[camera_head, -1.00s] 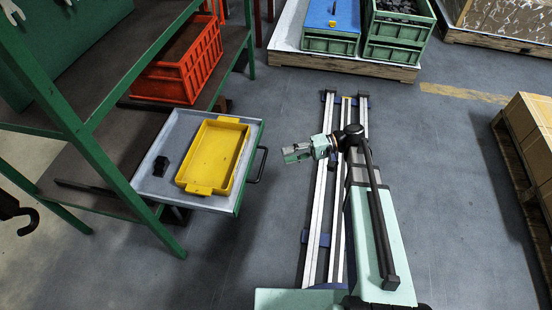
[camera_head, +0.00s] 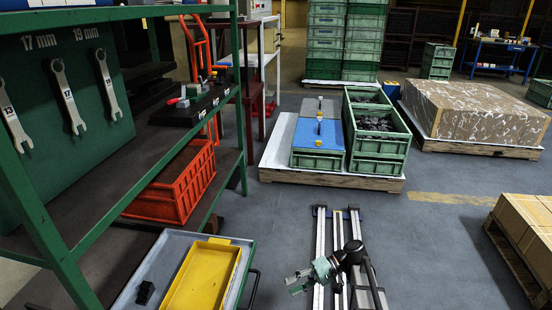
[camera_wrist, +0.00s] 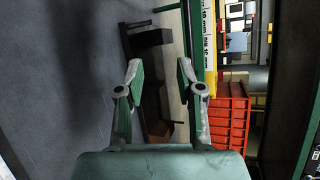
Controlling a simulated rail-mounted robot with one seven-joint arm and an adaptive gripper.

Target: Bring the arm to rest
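My gripper (camera_wrist: 160,78) is open in the wrist view, with a clear gap between its two fingers and nothing held. In the head view my gripper (camera_head: 290,280) is at the end of my folded arm, above the floor rails and to the right of the drawer. The drawer (camera_head: 142,272) is pulled out from the green rack and holds a yellow tray (camera_head: 236,255) and a small black part (camera_head: 145,292). The gripper is apart from both.
An orange crate (camera_head: 185,193) sits on the rack's lower shelf and also shows in the wrist view (camera_wrist: 229,118). Green crates (camera_head: 378,142) and a blue-lidded box (camera_head: 319,135) stand on a pallet behind the rails (camera_head: 320,235). Cardboard boxes (camera_head: 528,222) stand at right. Floor between is clear.

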